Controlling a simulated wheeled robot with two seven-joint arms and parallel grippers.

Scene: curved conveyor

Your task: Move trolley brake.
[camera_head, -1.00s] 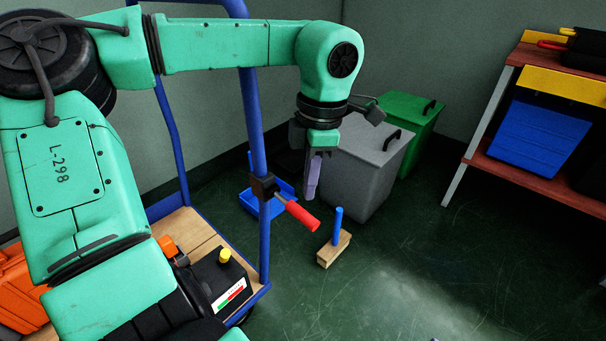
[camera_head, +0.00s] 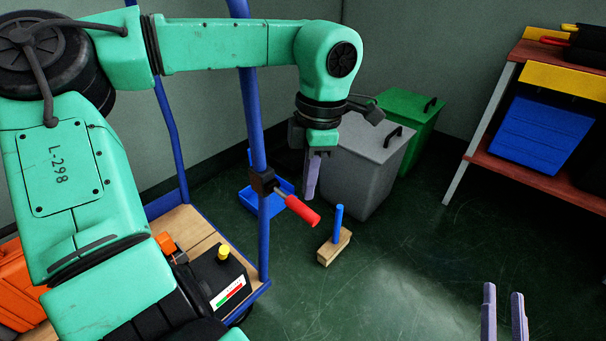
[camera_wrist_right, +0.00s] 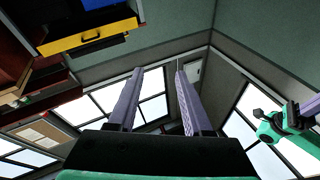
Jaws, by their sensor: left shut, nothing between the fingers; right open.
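The trolley brake is a lever with a red grip (camera_head: 302,211), fixed by a black clamp (camera_head: 263,183) to the blue upright post of the trolley (camera_head: 252,120). The lever slopes down to the right. My left gripper (camera_head: 311,190) is shut and empty, pointing down just above and behind the red grip in the picture; I cannot tell if they touch. My right gripper (camera_head: 504,310) is at the bottom right of the head view, fingers apart and pointing up. In the right wrist view its fingers (camera_wrist_right: 155,95) are open with nothing between them.
The trolley's wooden deck (camera_head: 190,232) carries a black box with a yellow button (camera_head: 223,252) and an orange case (camera_head: 15,285). A wooden block with a blue peg (camera_head: 334,248), a grey bin (camera_head: 355,170) and a green bin (camera_head: 412,120) stand behind. A shelf (camera_head: 530,178) is right.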

